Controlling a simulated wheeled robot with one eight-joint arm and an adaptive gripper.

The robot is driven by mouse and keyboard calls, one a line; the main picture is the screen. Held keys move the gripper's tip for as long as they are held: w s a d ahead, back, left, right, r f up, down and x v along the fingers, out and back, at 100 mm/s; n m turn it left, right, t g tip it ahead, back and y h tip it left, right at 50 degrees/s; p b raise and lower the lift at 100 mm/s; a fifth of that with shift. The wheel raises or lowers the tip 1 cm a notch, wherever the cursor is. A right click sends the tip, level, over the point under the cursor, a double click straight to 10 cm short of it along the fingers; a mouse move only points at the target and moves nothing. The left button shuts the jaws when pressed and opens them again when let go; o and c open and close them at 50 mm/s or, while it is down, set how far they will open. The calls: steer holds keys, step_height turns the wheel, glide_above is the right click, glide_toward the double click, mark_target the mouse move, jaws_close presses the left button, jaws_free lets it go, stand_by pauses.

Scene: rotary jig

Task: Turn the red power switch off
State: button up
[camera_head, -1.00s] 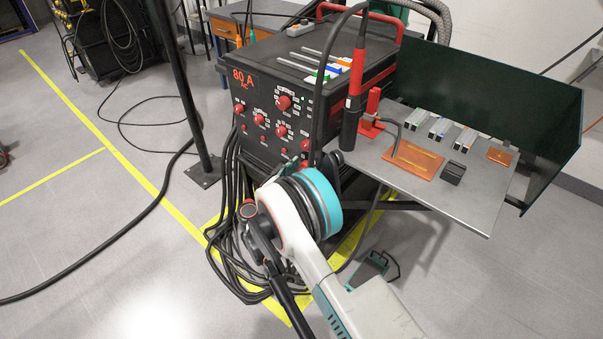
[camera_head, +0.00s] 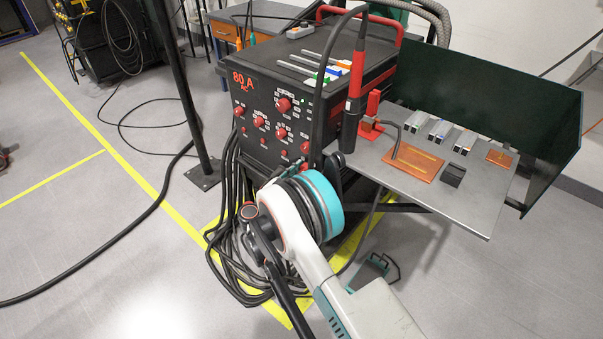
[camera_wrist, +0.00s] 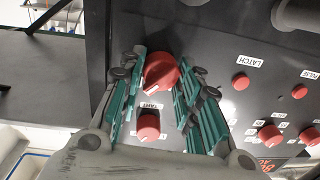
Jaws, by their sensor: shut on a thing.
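The red power switch (camera_wrist: 161,72) is a large round red knob on the dark front panel, seen close in the wrist view. Its white pointer mark faces down and left in that view. My gripper (camera_wrist: 163,78) has its teal fingers on either side of the knob and is shut on it. In the head view the switch is hidden behind my arm, low on the front right of the power unit (camera_head: 262,83).
A torch (camera_head: 354,100) hangs above the metal side table (camera_head: 470,205). Black cables (camera_head: 228,215) hang at the unit's left; a post (camera_head: 185,90) stands nearby.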

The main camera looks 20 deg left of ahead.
steer(key=n, duration=0.8)
steer(key=shift+a, duration=0.1)
steer(key=n, duration=0.4)
steer(key=shift+n+g, duration=0.3)
steer(key=shift+g, duration=0.1)
steer(key=shift+a+n+h, duration=0.1)
steer(key=shift+n+h, duration=0.3)
steer(key=shift+n, duration=1.6)
steer(key=o, duration=1)
steer(key=shift+o, duration=0.2)
steer(key=v, duration=1.2)
